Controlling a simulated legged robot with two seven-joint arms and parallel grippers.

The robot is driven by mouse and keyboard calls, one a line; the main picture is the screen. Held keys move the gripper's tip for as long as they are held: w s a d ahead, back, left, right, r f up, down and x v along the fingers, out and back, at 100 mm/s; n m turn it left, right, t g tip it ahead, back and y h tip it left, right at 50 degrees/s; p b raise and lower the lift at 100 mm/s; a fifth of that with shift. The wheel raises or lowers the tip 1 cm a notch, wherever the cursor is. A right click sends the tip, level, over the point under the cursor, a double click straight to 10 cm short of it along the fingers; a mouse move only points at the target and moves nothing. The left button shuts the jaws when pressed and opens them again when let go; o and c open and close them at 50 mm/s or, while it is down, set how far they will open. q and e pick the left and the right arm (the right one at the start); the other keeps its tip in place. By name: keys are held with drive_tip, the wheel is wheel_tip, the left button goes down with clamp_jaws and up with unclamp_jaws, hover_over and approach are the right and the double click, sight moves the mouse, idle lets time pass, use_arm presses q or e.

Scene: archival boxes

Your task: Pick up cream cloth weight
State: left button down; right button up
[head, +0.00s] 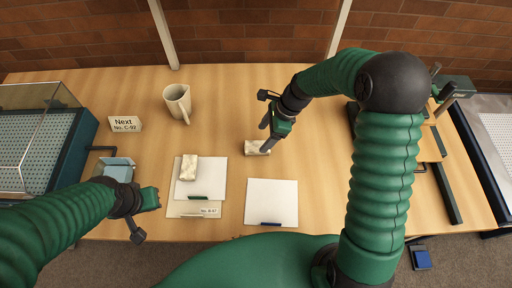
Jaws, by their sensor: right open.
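A small cream cloth weight (252,148) lies on the wooden table just below my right gripper. A second cream cloth weight (189,167) lies on a white sheet (211,174) left of centre. My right gripper (266,136) is open, with its fingertips close above and beside the first weight; whether they touch it I cannot tell. One finger hides part of that weight's right side. My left gripper (150,199) is low at the left, apart from both weights; its fingers do not show clearly.
A cream mug (175,100) and a "Next No. A glass-topped case (40,135) is at the left edge. A white board (271,203) lies in front. Dark equipment (445,190) stands right. The table's back middle is clear.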

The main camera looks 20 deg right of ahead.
sight(259, 145)
drive_tip(key=x, duration=0.5)
drive_tip(key=shift+s+d+f, duration=0.1)
drive_tip(key=shift+s+d, duration=0.05)
drive_tip(key=shift+s, duration=0.2)
drive_tip(key=shift+w+a+f, duration=0.1)
drive_tip(key=shift+w+a, duration=0.05)
drive_tip(key=shift+a, duration=0.35)
drive_tip(key=shift+c, duration=1.4)
drive_tip(key=shift+d, duration=0.45)
drive_tip(key=c, duration=1)
drive_tip(key=shift+a, duration=0.15)
clamp_jaws()
